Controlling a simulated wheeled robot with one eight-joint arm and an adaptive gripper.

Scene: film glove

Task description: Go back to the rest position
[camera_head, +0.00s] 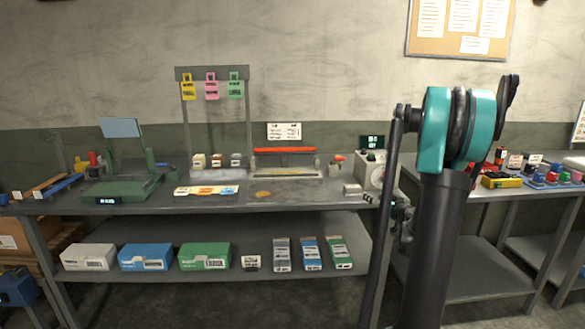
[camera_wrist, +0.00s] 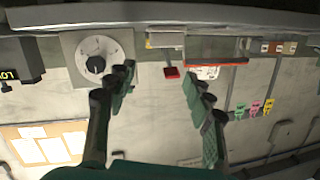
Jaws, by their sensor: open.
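My gripper (camera_wrist: 159,84) shows in the wrist view with its two dark green fingers spread well apart and nothing between them. The wrist picture is upside down, with the bench edge along the top. Beyond the fingers are a grey box with a round dial (camera_wrist: 96,58) and a small red-tipped thing (camera_wrist: 172,73). In the head view my raised arm, dark with teal joints, stands at the right of the bench. It covers part of the dial box (camera_head: 372,176). The gripper's fingers are hard to make out there.
A grey workbench (camera_head: 300,196) carries a green scale-like stand (camera_head: 122,190), a sealer with a red bar (camera_head: 277,150) and a tag rack (camera_head: 212,73). Boxes, including a blue one (camera_head: 146,257), lie on its lower shelf. Another table (camera_head: 490,190) with small items stands right.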

